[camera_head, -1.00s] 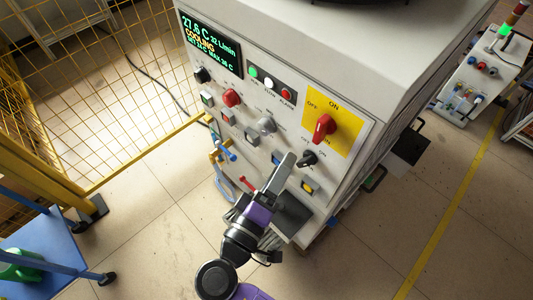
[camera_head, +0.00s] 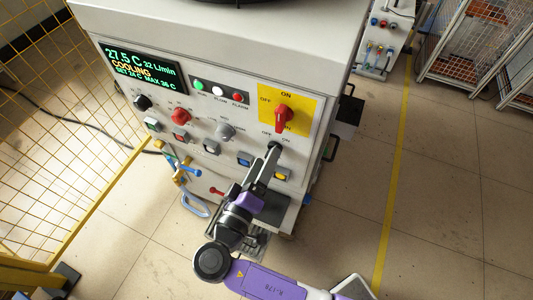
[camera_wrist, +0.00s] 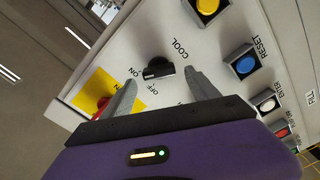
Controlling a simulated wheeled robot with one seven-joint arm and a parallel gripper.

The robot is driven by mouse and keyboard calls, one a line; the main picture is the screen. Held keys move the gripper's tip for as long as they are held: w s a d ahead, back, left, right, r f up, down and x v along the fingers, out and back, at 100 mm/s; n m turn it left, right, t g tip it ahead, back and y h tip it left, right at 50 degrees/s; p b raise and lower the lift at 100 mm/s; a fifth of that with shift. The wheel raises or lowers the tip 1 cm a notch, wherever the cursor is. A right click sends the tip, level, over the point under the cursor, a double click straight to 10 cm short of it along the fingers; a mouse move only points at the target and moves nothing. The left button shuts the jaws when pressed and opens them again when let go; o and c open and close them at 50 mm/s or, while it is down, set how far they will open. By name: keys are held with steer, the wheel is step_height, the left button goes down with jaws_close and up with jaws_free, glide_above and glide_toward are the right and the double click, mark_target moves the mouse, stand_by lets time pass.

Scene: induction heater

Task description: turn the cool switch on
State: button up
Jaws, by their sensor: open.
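The cool switch (camera_wrist: 158,68) is a small black rotary knob on the white panel, with the word COOL beside it and ON and OFF marks near it. I cannot tell for sure which mark it points to. My gripper (camera_wrist: 163,82) is open. Its two grey fingers point at the panel, one on each side of the knob in the picture, with no visible contact. In the head view my gripper (camera_head: 271,160) reaches up to the panel just below the knob (camera_head: 275,146) and partly hides it.
A red rotary switch (camera_head: 283,116) on a yellow plate (camera_head: 305,102) sits just above. Blue (camera_head: 244,159) and yellow (camera_head: 282,174) push buttons are close by. A grey knob (camera_head: 225,131) is to the left. The display (camera_head: 143,72) reads COOLING. Yellow mesh fencing (camera_head: 60,130) stands at left.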

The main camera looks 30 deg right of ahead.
steer(key=shift+x, duration=1.05)
